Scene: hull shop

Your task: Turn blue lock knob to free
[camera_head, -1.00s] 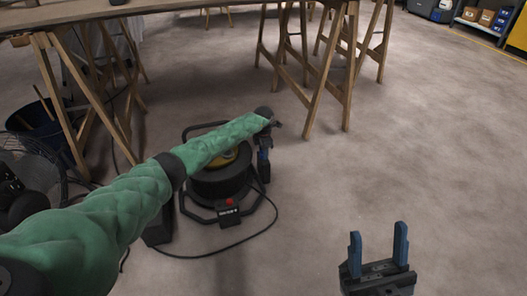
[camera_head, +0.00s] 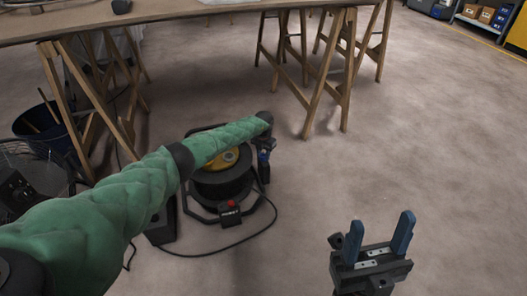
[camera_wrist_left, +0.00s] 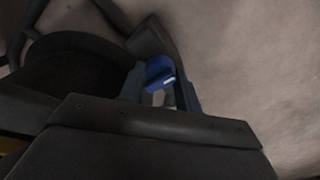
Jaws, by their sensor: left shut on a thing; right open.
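The left wrist view shows a small bright blue knob (camera_wrist_left: 159,72) with a pale mark, between the fingers of my left gripper (camera_wrist_left: 162,92). The gripper is shut on it. In the head view my left gripper (camera_head: 264,166) points down at the right side of a black floor reel (camera_head: 222,187) with a yellow hub. The knob is hidden there by the gripper. I cannot tell the knob's turn angle. My right gripper (camera_head: 379,240) is open and empty over bare floor, its blue fingers apart.
A red button (camera_head: 231,203) sits on the reel's front, and a black cable (camera_head: 243,240) loops on the floor. A wooden trestle table (camera_head: 180,8) stands behind. A dark blue bucket (camera_head: 45,125) and a wire-caged fan (camera_head: 30,170) are at left. Floor at right is clear.

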